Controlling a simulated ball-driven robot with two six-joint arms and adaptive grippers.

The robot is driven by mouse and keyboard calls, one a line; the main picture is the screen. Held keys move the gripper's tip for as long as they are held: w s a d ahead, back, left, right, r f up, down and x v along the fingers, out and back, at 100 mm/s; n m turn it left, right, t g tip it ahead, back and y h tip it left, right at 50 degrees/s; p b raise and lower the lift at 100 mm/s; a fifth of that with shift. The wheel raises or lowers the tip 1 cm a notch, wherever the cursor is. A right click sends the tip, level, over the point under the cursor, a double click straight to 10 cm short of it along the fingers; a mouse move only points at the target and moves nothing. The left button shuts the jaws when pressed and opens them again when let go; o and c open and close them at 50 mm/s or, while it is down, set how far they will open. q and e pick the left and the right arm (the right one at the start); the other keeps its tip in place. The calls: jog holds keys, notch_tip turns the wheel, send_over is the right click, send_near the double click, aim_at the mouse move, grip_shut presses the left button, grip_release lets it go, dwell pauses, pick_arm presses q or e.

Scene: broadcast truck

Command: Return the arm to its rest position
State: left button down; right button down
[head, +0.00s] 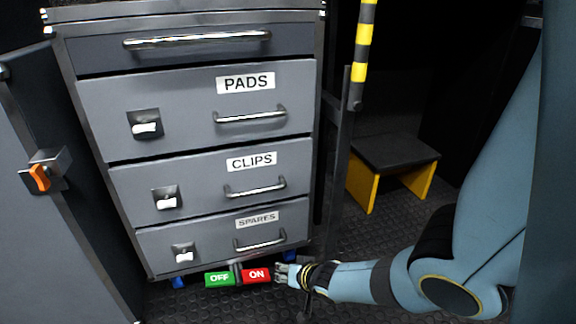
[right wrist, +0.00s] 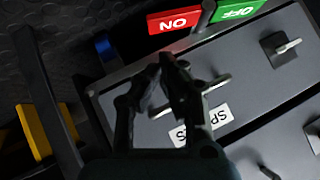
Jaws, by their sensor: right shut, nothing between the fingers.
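My right arm comes in from the right in the head view. Its gripper (head: 287,275) is shut and empty, just right of a red ON plate (head: 256,275) at the foot of the drawer cabinet. In the right wrist view the gripper (right wrist: 164,66) shows dark, its fingertips together, below the red ON plate (right wrist: 174,21) in the picture. I cannot tell whether it touches anything. A green OFF plate (head: 219,278) sits left of the red one. My left gripper is not in view.
The grey cabinet (head: 200,160) has drawers labelled PADS, CLIPS and SPARES. A grey door (head: 60,240) with an orange latch (head: 40,178) stands at left. A striped pole (head: 361,60) and a yellow-sided step stool (head: 392,155) stand right of the cabinet. Dark floor shows between stool and arm.

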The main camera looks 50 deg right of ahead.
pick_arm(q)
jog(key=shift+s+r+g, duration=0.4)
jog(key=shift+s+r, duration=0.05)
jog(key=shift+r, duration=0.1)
pick_arm(e)
jog(key=shift+s+a+r, duration=0.1)
jog(key=shift+s+r, duration=0.1)
jog(key=shift+s, duration=0.05)
jog(key=shift+s, duration=0.1)
